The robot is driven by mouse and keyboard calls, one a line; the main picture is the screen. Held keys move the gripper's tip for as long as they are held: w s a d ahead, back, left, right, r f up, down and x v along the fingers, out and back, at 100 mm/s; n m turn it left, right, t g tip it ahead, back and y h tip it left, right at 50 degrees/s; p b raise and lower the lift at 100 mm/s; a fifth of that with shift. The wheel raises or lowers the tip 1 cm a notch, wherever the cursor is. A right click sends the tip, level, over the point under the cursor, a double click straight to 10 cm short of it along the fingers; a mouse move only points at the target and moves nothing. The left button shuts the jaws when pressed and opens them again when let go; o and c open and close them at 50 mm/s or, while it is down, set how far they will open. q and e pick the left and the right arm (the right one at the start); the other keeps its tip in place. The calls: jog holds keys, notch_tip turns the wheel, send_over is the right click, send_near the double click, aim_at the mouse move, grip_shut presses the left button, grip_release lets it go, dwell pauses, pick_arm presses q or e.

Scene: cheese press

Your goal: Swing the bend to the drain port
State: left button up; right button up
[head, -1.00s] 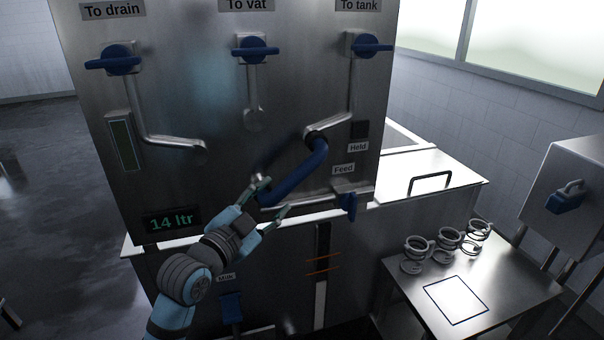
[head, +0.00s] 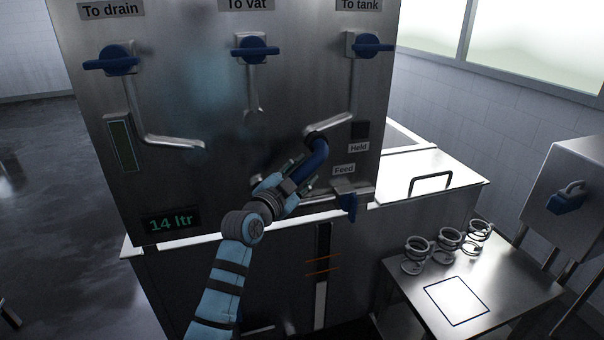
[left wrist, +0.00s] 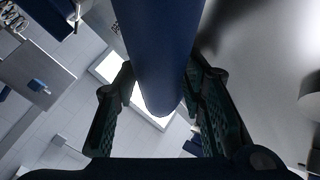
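The bend is a blue-sleeved tube (head: 318,157) on the front of the steel panel, its upper end at the metal elbow below the "To tank" valve. It slants down and left, its lower end hidden behind my left gripper. My left gripper (head: 292,176) is around the bend, one finger on each side. In the left wrist view the blue tube (left wrist: 165,50) runs between the spread fingers, with a gap beside the left one; contact is unclear. The drain pipe (head: 175,142) ends at left centre, under the "To drain" label (head: 111,9). My right gripper is not in view.
Blue valve handles (head: 112,63) line the panel top. A feed valve (head: 348,203) sits just right of my gripper. A readout (head: 171,222) shows 14 ltr. A side table (head: 520,291) with several coils stands at right. The panel between the bend and drain pipe is clear.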

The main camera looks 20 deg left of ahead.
pick_arm(q)
grip_shut()
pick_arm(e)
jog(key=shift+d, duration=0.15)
